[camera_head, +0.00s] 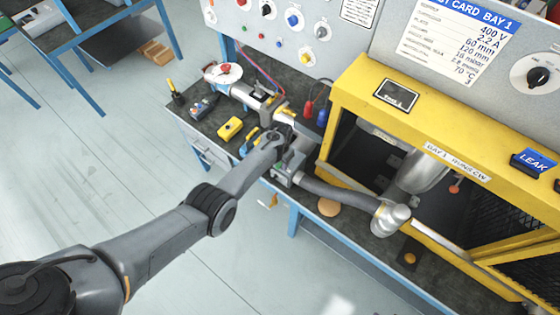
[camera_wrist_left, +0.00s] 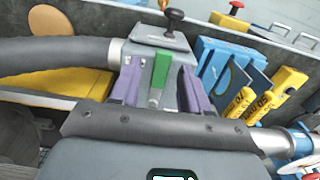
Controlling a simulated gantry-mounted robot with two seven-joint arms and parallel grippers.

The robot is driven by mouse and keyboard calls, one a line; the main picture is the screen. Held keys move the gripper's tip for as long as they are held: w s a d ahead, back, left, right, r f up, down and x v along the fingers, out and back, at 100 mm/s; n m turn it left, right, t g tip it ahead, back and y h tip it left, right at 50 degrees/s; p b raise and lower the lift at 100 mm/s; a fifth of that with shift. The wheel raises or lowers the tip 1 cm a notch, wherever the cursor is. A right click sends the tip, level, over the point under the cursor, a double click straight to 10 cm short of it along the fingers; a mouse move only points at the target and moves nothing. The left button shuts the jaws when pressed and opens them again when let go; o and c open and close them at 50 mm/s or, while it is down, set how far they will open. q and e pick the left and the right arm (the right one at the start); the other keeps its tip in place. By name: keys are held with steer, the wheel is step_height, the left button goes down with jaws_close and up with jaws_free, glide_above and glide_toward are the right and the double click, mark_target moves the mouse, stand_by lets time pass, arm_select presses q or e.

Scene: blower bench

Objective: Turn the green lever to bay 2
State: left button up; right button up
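The green lever (camera_wrist_left: 160,68) stands on a grey box (camera_wrist_left: 160,43) with a dark knob, in the left wrist view. My left gripper (camera_wrist_left: 160,76) has its purple fingers apart, one on each side of the lever. Gaps show between lever and fingers, so it looks open and not clamped. In the head view my left gripper (camera_head: 283,138) is over the grey box (camera_head: 289,168) on the bench, and I cannot make out the lever there. No bay 2 marking is readable. My right gripper is not in view.
A grey hose (camera_head: 335,192) runs from the box towards the yellow enclosure (camera_head: 350,95), which is labelled Bay 1. A yellow block (camera_head: 230,128) and tools lie left of the gripper. In the wrist view, blue and yellow items (camera_wrist_left: 245,85) stand close to the right finger.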

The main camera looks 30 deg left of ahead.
arm_select(q)
steer(key=shift+r+p, duration=0.3)
steer(key=shift+r, duration=0.2)
step_height(320, 180, up, 10)
steer(key=p, duration=0.1)
steer(key=shift+f, duration=0.1)
stand_by(0.4)
